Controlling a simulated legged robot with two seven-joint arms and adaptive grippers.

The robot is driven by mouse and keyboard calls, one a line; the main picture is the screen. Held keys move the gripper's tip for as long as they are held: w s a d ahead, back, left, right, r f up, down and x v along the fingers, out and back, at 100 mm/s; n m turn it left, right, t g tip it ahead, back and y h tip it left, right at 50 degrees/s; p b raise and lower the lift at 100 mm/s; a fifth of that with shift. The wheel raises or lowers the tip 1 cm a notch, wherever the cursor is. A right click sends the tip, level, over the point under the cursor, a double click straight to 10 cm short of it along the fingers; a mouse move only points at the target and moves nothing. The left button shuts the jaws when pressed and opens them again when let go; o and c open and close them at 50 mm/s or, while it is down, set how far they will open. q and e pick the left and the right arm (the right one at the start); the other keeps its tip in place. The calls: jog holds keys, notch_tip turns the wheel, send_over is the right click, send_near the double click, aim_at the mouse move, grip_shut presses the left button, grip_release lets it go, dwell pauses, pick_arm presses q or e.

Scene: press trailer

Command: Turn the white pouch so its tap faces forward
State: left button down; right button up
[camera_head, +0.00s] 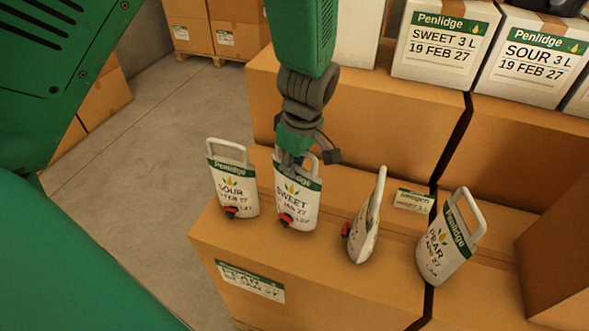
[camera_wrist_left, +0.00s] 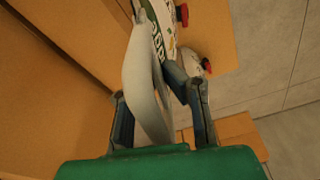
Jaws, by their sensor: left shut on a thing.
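Several white pouches with green bands, loop handles and red taps stand upright on a cardboard box. The SOUR pouch (camera_head: 233,184) and the SWEET pouch (camera_head: 297,203) have their taps toward the front. A third pouch (camera_head: 365,225) stands edge-on, with its tap (camera_head: 346,229) pointing left. The PEAR pouch (camera_head: 448,240) is at the right, its tap not visible. My left gripper (camera_head: 298,157) comes down from above onto the SWEET pouch's handle and is shut on it. In the left wrist view the white handle (camera_wrist_left: 145,75) passes between the fingers. My right gripper is not in view.
The pouches stand on a cardboard box (camera_head: 325,270) with a Pear label. A taller box row (camera_head: 400,115) behind carries white Penlidge cartons (camera_head: 445,45). A small label card (camera_head: 412,200) lies behind the pouches. Bare floor (camera_head: 140,140) is at the left.

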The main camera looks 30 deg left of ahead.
pick_arm(q)
jog(key=n, duration=0.1)
jog(key=n+b, duration=0.1)
jog(key=n, duration=0.1)
jog(key=shift+d+r, duration=0.1)
jog(key=shift+d, duration=0.2)
jog(key=shift+a+f+b, duration=0.2)
jog(key=shift+f+b, duration=0.05)
jog(key=shift+f, duration=0.25)
jog(key=shift+a+f+b, duration=0.15)
jog(key=shift+f+b, duration=0.05)
jog(key=shift+f, duration=0.4)
jog(key=shift+d, duration=0.25)
jog(key=shift+a+f, duration=0.15)
jog(key=shift+f, duration=0.2)
jog(key=c, duration=1.7)
grip_release()
jog(key=shift+o, duration=0.4)
jog(key=shift+s, duration=0.1)
jog(key=shift+g, duration=0.3)
